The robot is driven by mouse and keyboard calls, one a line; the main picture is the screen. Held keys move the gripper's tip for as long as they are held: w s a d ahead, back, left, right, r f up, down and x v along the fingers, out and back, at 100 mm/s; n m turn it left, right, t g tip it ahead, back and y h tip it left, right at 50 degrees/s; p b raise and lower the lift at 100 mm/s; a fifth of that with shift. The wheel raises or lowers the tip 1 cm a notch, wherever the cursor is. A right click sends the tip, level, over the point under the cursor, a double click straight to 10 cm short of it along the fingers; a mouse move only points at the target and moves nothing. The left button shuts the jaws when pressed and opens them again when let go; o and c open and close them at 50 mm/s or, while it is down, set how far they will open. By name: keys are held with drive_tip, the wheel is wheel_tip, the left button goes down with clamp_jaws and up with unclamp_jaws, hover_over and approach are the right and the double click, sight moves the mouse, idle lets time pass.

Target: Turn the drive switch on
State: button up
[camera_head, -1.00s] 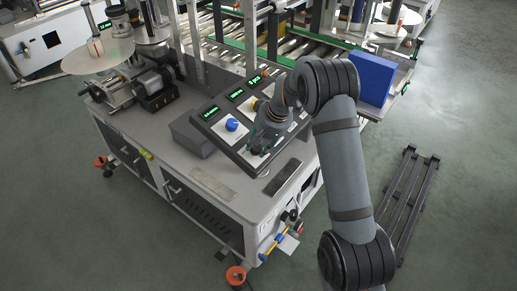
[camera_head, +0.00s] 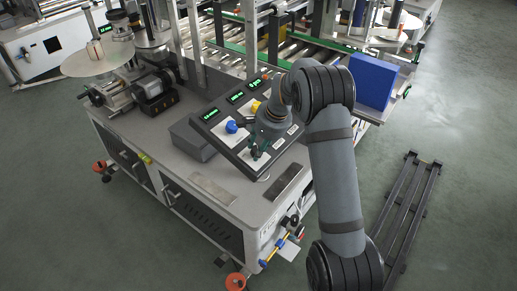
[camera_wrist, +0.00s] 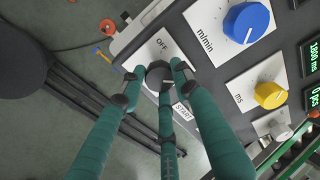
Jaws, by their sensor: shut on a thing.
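The drive switch (camera_wrist: 158,73) is a dark round knob on a white plate with an "OFF" label beside it in the wrist view. My gripper (camera_wrist: 157,80) has three green fingers, closed around this knob, with the fingertips at its sides. The fingers cover much of the plate, and I cannot tell which way the knob points. In the head view my gripper (camera_head: 256,150) is at the near corner of the sloped control panel (camera_head: 229,142), and the switch is hidden by it.
On the panel are a blue knob (camera_wrist: 247,21), a yellow knob (camera_wrist: 270,94), a white knob (camera_wrist: 281,131) and lit green displays (camera_wrist: 314,55). A "START" label (camera_wrist: 182,112) lies beside my fingers. A grey box (camera_head: 193,139) adjoins the panel's left side.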

drive_tip(key=shift+w+d+r+m, duration=0.15)
drive_tip(key=shift+w+r+m, duration=0.05)
drive_tip(key=shift+w+m, duration=0.2)
drive_tip(key=o, duration=1)
drive_tip(key=shift+o, duration=0.8)
drive_tip(key=shift+s+f, duration=0.15)
drive_tip(key=v, duration=1.2)
drive_tip(key=shift+s+f, duration=0.1)
drive_tip(key=shift+f, duration=0.05)
drive_tip(key=x, duration=1.2)
